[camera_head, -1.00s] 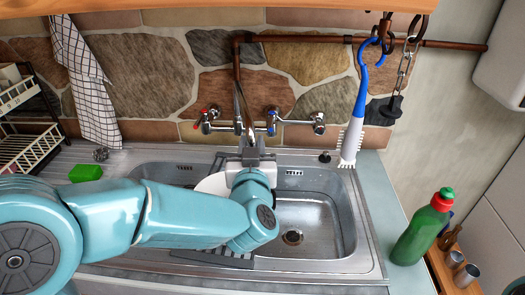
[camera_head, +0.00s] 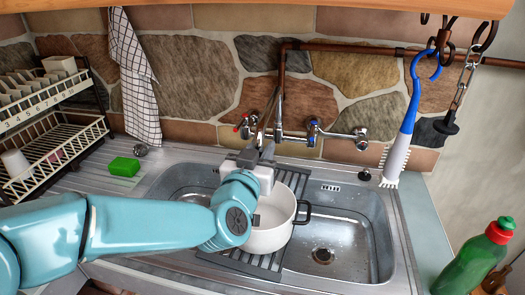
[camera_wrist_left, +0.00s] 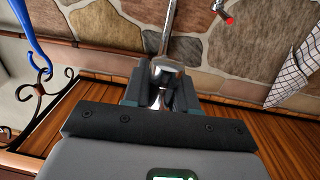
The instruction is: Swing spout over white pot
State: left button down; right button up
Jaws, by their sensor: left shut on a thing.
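The metal spout (camera_head: 278,108) rises between the taps at the back wall and leads down to my left gripper (camera_head: 258,156). In the left wrist view, the spout (camera_wrist_left: 168,48) runs between the fingers of my left gripper (camera_wrist_left: 160,88), which are shut on it. The white pot (camera_head: 274,236) stands at the middle of the sink, with a dark handle on its right side. My left forearm and wrist hide its left part. The gripper is above and behind the pot, toward its left side. My right gripper is out of view.
The right basin (camera_head: 345,240) is empty. A dark grooved rack (camera_head: 240,260) lies by the pot. A green sponge (camera_head: 124,167) and dish rack (camera_head: 60,145) are at left. A blue-and-white brush (camera_head: 402,130) hangs at right. A green bottle (camera_head: 474,264) stands front right.

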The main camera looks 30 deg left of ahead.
pick_arm(q)
jog(key=c, duration=1)
grip_release()
jog(key=shift+a+r, duration=0.1)
jog(key=shift+r, duration=0.15)
jog(key=shift+f, duration=0.1)
jog(key=b+v, duration=0.5)
jog(key=v, duration=1.1)
jog(key=shift+s, duration=0.2)
